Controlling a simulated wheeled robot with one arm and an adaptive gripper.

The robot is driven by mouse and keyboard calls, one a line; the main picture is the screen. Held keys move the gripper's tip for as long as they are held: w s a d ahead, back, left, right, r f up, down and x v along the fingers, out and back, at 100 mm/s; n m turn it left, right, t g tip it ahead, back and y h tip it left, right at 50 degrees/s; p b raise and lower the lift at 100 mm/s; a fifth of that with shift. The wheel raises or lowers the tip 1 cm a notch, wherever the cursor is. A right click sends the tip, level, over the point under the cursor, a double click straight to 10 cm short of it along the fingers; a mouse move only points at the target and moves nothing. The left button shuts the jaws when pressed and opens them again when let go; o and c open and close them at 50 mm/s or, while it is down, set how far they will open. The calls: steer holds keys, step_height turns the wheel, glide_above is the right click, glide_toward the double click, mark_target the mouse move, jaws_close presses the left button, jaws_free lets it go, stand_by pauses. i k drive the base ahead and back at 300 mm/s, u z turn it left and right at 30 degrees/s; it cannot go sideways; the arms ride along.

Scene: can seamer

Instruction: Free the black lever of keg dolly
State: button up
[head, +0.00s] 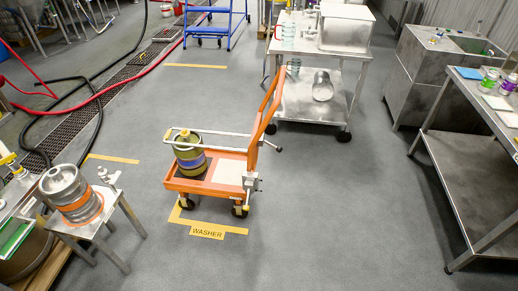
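The keg dolly (228,172) is an orange flat cart in the middle of the head view, with a tall orange handle (268,108) rising at its right. An olive keg (188,153) with a blue band stands on its left part, with a pale rail around and above it. A small grey bracket (250,181) sits at the dolly's right end near a wheel. The black lever is too small to make out for certain. My gripper is not in view.
Yellow floor marks and a WASHER label (207,232) lie at the dolly's front. A steel keg (68,192) stands on a small table at left. A steel trolley (352,98) stands behind the handle. A bench (463,172) is at right. Floor right of the dolly is clear.

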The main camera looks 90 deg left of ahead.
mark_target(280, 149)
steer(key=u, duration=2.8)
steer(key=k, duration=0.65)
steer(key=u, duration=0.65)
steer(key=i, duration=1.2)
steer(key=u, duration=0.35)
